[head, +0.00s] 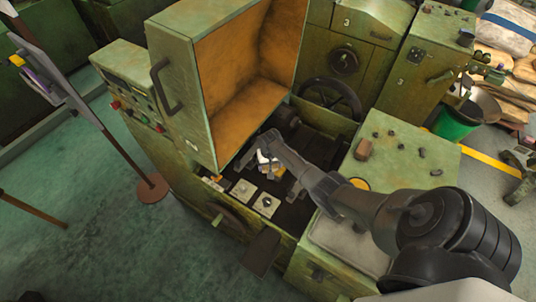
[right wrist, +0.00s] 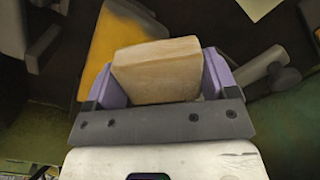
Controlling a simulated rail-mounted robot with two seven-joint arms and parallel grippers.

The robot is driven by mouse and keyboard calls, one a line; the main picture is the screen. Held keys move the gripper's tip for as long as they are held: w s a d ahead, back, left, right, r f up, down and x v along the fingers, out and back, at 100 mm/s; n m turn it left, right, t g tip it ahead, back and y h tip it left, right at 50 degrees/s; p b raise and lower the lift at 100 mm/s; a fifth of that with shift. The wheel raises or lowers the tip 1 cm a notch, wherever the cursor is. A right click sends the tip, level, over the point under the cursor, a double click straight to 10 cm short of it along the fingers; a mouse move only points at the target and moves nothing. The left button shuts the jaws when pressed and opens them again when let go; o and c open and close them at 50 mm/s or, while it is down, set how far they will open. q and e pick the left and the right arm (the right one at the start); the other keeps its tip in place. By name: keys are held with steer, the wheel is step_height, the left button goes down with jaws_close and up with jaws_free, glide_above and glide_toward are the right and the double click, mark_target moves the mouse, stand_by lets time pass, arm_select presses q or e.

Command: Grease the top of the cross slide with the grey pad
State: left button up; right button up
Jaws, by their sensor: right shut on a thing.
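My right gripper (head: 267,163) reaches down into the open bay of the green machine. In the right wrist view its two purple fingers (right wrist: 163,78) are shut on a pale tan block-like pad (right wrist: 158,69); no grey face of it shows. A flat yellow-orange surface (right wrist: 112,48), perhaps the cross slide's top, lies below and partly behind the pad. A bit of yellow (head: 277,171) also shows beside the gripper in the head view. I cannot tell whether the pad touches it. My left gripper is not in view.
The raised guard (head: 178,90) with its orange inside stands left of the bay. A handwheel (head: 331,97) is behind. Pale square blocks (head: 266,204) sit at the bay's front. The right cabinet top holds a brown block (head: 363,149) and several small dark parts.

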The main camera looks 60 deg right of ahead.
step_height(320, 180, up, 2)
steer(key=shift+r+p, duration=0.25)
steer(key=shift+p, duration=0.1)
step_height(320, 180, up, 4)
steer(key=p, duration=0.3)
steer(key=shift+f+p, duration=0.25)
steer(key=shift+p, duration=0.15)
steer(key=shift+r+p, duration=0.9)
steer(key=shift+p, duration=0.05)
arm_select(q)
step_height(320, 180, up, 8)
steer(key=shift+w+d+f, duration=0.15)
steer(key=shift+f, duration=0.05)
